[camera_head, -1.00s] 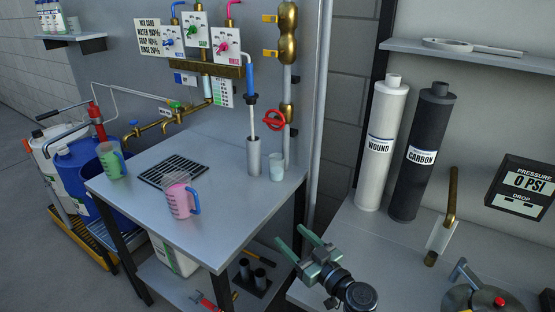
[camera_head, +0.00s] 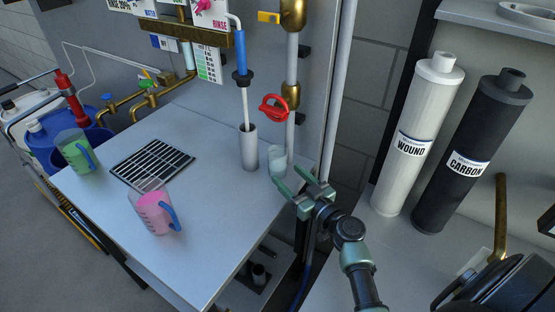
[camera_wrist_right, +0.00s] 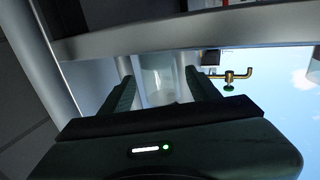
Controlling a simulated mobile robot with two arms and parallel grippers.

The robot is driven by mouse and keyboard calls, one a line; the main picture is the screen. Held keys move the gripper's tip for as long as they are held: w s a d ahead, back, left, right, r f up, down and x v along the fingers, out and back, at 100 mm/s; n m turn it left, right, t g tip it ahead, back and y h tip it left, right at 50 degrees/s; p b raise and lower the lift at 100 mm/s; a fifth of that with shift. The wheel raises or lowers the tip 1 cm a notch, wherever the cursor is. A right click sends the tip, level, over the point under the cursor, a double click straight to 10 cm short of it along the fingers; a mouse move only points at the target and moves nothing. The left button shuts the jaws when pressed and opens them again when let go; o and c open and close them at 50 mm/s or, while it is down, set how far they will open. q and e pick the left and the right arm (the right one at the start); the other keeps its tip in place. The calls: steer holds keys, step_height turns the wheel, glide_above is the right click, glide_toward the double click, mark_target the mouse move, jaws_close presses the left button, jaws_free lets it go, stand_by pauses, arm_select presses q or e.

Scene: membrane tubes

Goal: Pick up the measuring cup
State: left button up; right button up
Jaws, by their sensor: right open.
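A small clear cup (camera_head: 277,160) stands near the table's right edge, beside a grey cylinder. My right gripper (camera_head: 290,178) is open, just in front of this cup in the head view. In the right wrist view the clear cup (camera_wrist_right: 157,80) shows between the open fingers (camera_wrist_right: 155,68); I cannot tell whether they reach around it. A pink jug with marks and a blue handle (camera_head: 152,213) stands on the table's front part. A green jug with a blue handle (camera_head: 72,152) stands at the left. My left gripper is not in view.
The grey table (camera_head: 215,215) has a black drain grate (camera_head: 152,163). The grey cylinder (camera_head: 248,150) holds a rod under a blue hose. A vertical pipe with a red valve wheel (camera_head: 273,107) stands close behind the cup. White and dark filter cartridges stand at right.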

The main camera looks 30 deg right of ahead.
mark_target(283, 170)
steer(key=shift+w+a+r+p, duration=0.15)
steer(key=shift+w+p, duration=0.2)
steer(key=shift+w, duration=0.2)
steer(key=shift+w+d+r+p, duration=0.1)
steer(key=shift+w+p, duration=0.25)
steer(key=shift+w, duration=0.2)
steer(key=w, duration=0.2)
steer(key=shift+w+a+f+p, duration=0.2)
steer(key=shift+w+f+p, duration=0.05)
steer(key=shift+w+p, duration=0.1)
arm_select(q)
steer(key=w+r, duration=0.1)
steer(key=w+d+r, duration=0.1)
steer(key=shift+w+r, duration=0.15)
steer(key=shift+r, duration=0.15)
arm_select(e)
jaws_close()
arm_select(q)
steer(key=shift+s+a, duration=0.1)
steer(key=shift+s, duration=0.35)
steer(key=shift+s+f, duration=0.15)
arm_select(e)
steer(key=shift+w, duration=0.15)
